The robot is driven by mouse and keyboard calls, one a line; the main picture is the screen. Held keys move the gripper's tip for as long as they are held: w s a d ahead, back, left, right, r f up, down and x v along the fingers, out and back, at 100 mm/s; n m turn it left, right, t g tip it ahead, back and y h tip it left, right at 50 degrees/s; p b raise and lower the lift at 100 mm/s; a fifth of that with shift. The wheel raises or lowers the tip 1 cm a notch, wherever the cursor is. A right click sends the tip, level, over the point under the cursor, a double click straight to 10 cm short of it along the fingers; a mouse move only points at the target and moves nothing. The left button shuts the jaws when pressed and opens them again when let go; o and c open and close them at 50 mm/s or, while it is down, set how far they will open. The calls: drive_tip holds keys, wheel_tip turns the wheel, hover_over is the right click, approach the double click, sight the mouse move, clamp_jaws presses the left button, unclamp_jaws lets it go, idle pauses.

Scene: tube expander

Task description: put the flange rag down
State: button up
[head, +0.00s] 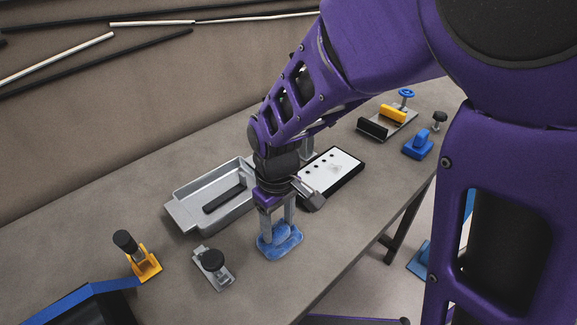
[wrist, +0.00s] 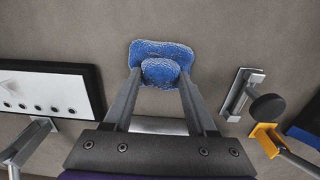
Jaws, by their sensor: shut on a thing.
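The flange rag (head: 281,246) is a crumpled blue cloth with a raised lump at its middle. My gripper (head: 277,226) points down in front of the metal tray, with its fingers on the rag's lump. In the wrist view the rag (wrist: 160,60) spreads flat beyond the fingertips, and my gripper (wrist: 160,80) is shut on the lump. The rag appears to lie on the grey bench top (head: 90,222), but I cannot tell for sure whether it bears on it.
A metal tray (head: 182,213) with a black bar stands behind my gripper. A white plate with holes (head: 335,163) lies to the right. A black-knobbed clamp (head: 212,265) and a yellow clamp (head: 145,264) stand to the left. The bench's front edge is near the rag.

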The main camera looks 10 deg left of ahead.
sight(279, 227)
drive_tip(key=o, duration=1.3)
wheel_tip(279, 227, up, 12)
drive_tip(key=p, duration=0.2)
drive_tip(key=shift+s+r+p, duration=0.1)
drive_tip(key=shift+r+p, duration=0.1)
drive_tip(key=shift+p, duration=0.15)
